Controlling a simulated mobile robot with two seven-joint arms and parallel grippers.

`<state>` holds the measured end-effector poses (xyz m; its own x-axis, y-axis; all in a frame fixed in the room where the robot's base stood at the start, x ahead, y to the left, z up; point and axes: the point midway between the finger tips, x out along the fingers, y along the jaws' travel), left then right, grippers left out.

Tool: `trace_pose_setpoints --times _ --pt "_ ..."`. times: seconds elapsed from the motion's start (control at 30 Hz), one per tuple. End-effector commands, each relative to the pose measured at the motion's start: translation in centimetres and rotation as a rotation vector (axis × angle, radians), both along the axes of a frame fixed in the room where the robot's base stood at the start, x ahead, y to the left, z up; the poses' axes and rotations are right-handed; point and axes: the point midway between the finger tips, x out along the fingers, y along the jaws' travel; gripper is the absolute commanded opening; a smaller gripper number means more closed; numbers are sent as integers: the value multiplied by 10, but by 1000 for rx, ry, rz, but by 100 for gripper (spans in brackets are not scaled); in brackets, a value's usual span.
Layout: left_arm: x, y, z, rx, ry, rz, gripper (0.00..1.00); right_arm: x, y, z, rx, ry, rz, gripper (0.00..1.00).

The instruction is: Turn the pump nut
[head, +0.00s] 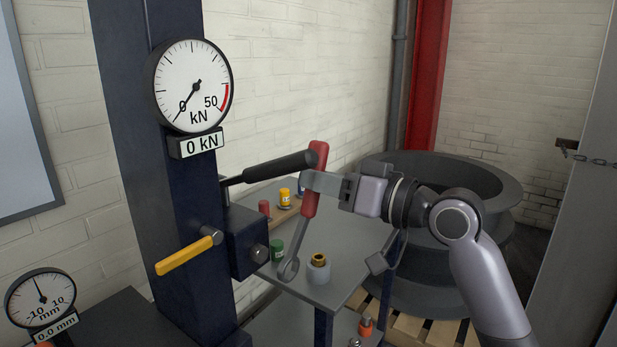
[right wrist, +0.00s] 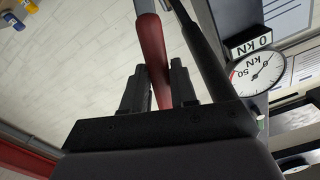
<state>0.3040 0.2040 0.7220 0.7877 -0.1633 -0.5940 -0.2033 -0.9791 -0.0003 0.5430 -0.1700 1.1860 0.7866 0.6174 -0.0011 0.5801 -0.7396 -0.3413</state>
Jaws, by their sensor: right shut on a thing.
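My right gripper (head: 312,184) is shut on the red handle of a spanner (head: 312,200). The spanner hangs down at a slight tilt, its grey head (head: 288,269) at the lower end. In the right wrist view the red handle (right wrist: 153,55) stands between the two fingers (right wrist: 158,88). The dark blue pump block (head: 246,240) is on the press column, with a grey nut-like end (head: 260,254) at its lower right. The spanner head appears just right of this end and apart from it; depth is hard to judge. My left gripper is out of view.
A black lever (head: 270,168) reaches right from the pump, close to the gripper. A yellow handle (head: 187,255) sticks out left. Large dark rings (head: 440,285) stand behind my arm. The force gauge (head: 193,86) reads 0 kN.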

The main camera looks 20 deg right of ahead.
Motion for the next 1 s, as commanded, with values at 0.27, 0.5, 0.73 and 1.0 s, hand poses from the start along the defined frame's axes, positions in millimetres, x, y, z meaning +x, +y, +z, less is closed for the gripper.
trace_pose_setpoints --times 0.27,0.5,0.73,1.0 --pt "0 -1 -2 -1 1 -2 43 14 11 1 6 -3 1 0" --pt "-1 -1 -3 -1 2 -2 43 28 22 2 3 -3 0 0" --pt "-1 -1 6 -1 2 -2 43 34 26 4 0 -2 -6 0" --pt "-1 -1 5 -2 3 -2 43 35 27 3 -1 -3 -7 0"
